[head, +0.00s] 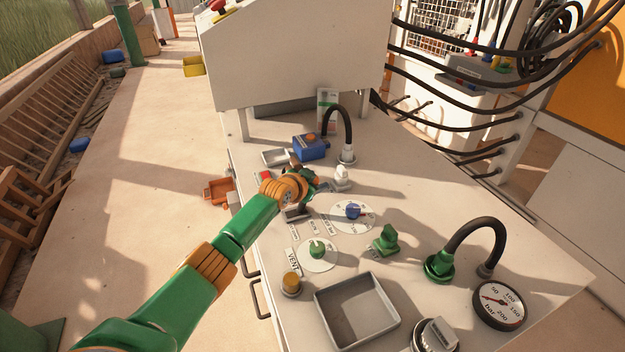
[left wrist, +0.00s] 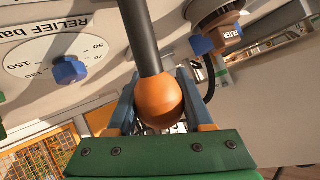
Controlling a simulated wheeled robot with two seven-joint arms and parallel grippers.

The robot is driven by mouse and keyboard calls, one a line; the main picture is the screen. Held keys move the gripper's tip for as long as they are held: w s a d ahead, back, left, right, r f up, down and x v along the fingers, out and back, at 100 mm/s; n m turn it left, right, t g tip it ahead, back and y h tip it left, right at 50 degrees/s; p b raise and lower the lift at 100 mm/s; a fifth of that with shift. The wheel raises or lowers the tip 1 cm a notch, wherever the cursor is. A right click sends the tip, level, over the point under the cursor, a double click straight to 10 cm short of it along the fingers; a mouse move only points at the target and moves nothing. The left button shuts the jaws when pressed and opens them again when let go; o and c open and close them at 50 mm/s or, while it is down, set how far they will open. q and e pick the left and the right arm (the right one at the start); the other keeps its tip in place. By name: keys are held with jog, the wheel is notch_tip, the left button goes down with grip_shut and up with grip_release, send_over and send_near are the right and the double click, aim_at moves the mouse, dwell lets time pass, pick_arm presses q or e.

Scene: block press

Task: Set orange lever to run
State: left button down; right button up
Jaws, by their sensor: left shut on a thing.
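The orange lever shows in the left wrist view as an orange ball knob (left wrist: 158,100) on a dark rod. The knob sits between the two fingers of my left gripper (left wrist: 157,112), which is shut on it. In the head view my left gripper (head: 303,187) is over the panel, left of the blue relief knob (head: 353,210). There the gripper and wrist hide most of the lever. Small label plates (head: 312,227) lie just in front of the gripper; their words are too small to read surely. My right gripper is not in view.
A green vent knob (head: 317,250), a green handle (head: 386,239) and a grey tray (head: 357,311) stand nearer on the panel. A blue box (head: 310,147) and a black hose (head: 338,115) stand behind. A pressure gauge (head: 499,304) is at right.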

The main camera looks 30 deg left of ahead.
pick_arm(q)
jog(key=shift+w+d+f, duration=0.1)
jog(key=shift+d+f, duration=0.15)
jog(key=shift+f, duration=0.1)
jog(key=c, duration=0.7)
grip_release()
jog(key=shift+f, duration=0.1)
jog(key=shift+c, duration=0.2)
jog(key=o, duration=0.4)
jog(key=shift+w, duration=0.15)
jog(key=shift+o, duration=0.2)
jog(key=shift+s+r+p, duration=0.3)
jog(key=shift+r+p, duration=0.1)
jog(key=p+v, duration=0.3)
jog(key=v, duration=0.3)
jog(key=shift+s, duration=0.25)
jog(key=shift+f, duration=0.1)
